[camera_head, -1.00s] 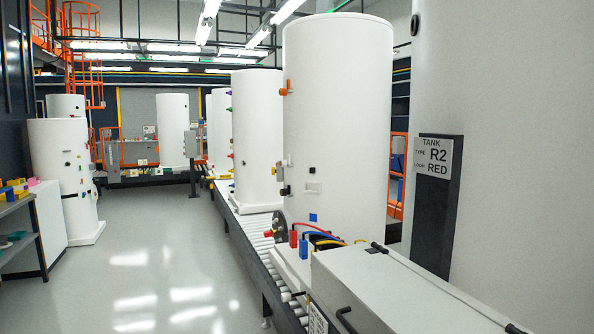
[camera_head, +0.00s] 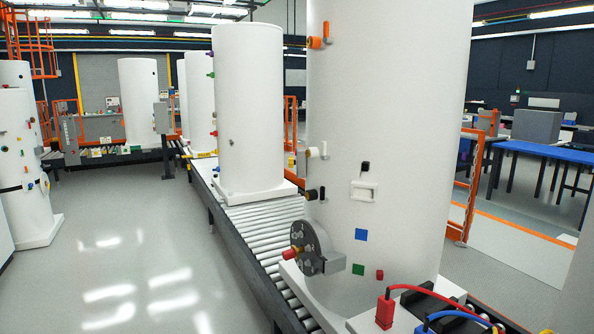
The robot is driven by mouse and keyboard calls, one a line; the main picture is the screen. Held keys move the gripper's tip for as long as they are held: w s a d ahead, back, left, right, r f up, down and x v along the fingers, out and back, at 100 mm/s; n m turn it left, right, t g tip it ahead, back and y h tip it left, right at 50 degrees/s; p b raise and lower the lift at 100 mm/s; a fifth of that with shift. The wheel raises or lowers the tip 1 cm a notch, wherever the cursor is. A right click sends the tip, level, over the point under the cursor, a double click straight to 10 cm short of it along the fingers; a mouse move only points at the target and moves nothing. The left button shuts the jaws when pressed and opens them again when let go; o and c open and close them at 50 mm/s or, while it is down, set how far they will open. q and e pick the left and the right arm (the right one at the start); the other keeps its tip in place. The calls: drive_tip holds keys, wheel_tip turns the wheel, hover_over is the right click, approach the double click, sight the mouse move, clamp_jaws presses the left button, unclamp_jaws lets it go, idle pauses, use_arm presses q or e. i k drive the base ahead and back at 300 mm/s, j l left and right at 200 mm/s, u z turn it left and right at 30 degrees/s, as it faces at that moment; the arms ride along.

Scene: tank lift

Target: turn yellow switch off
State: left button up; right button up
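I cannot make out a yellow switch for certain. The nearest large white tank (camera_head: 400,120) stands upright on a roller conveyor. It carries an orange valve (camera_head: 316,42), a cream knob (camera_head: 313,153), a white recessed handle (camera_head: 363,191) with a black button above it, and a small red knob (camera_head: 379,274). A grey disc (camera_head: 308,246) with a red and yellow knob (camera_head: 291,253) sits at its lower left. Neither of my grippers is in view.
A roller conveyor (camera_head: 262,219) runs back from the near tank past other white tanks (camera_head: 249,110). A red connector (camera_head: 385,311) with cables is at the bottom right. The grey floor (camera_head: 130,250) to the left is open. A blue table (camera_head: 550,152) stands at the right.

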sight(291, 161)
drive_tip(key=i+j+z, duration=0.1)
drive_tip(key=j, duration=0.25)
drive_tip(key=i+j+z, duration=0.1)
drive_tip(key=j, duration=0.3)
drive_tip(key=i+j+z, duration=0.1)
drive_tip(key=j, duration=0.25)
drive_tip(key=j+z, duration=0.15)
drive_tip(key=j, duration=0.4)
drive_tip(key=k+j+z, duration=0.15)
drive_tip(key=j, duration=0.4)
drive_tip(key=i+j+u, duration=0.3)
drive_tip(key=i, duration=0.2)
drive_tip(key=i+j+u, duration=0.35)
drive_tip(key=i, duration=0.15)
drive_tip(key=i+j+u, duration=0.1)
drive_tip(key=i, duration=0.75)
drive_tip(key=i+j, duration=0.1)
drive_tip(key=i, duration=0.7)
drive_tip(key=j+u, duration=0.05)
